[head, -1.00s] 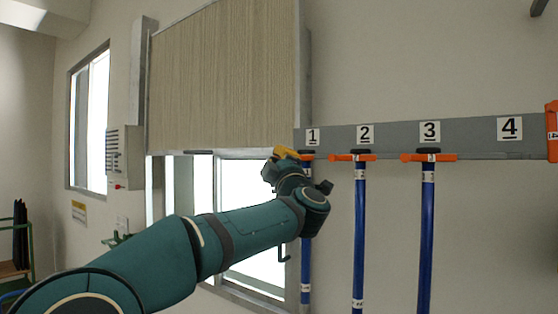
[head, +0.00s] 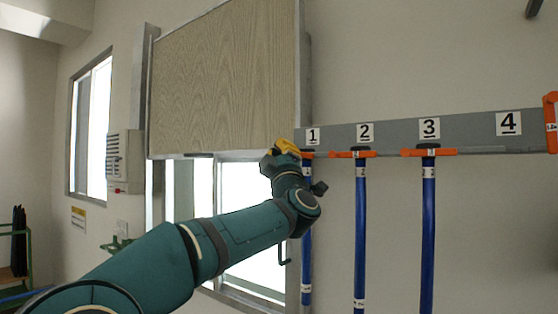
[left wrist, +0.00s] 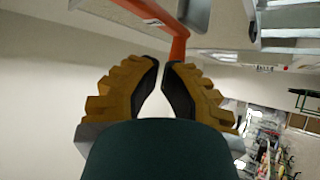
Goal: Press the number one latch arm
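The number one latch arm (head: 308,154) is an orange bar under the "1" label (head: 313,136) on the grey rail. My left gripper (head: 286,147) is at its left end and hides part of it. In the left wrist view, an orange bar (left wrist: 150,18) runs down to a tip just beyond my yellow fingers. The black fingertips of my left gripper (left wrist: 160,65) are nearly together, with nothing between them. I cannot tell whether they touch the bar. A blue rod (head: 307,250) hangs below label one, partly behind my forearm. My right gripper is not in view.
Orange latch arms two (head: 352,154) and three (head: 429,152) lie across blue rods on the grey rail (head: 470,133). At label four, an orange arm (head: 551,122) stands upright. A large wooden panel (head: 222,80) is just left of the rail.

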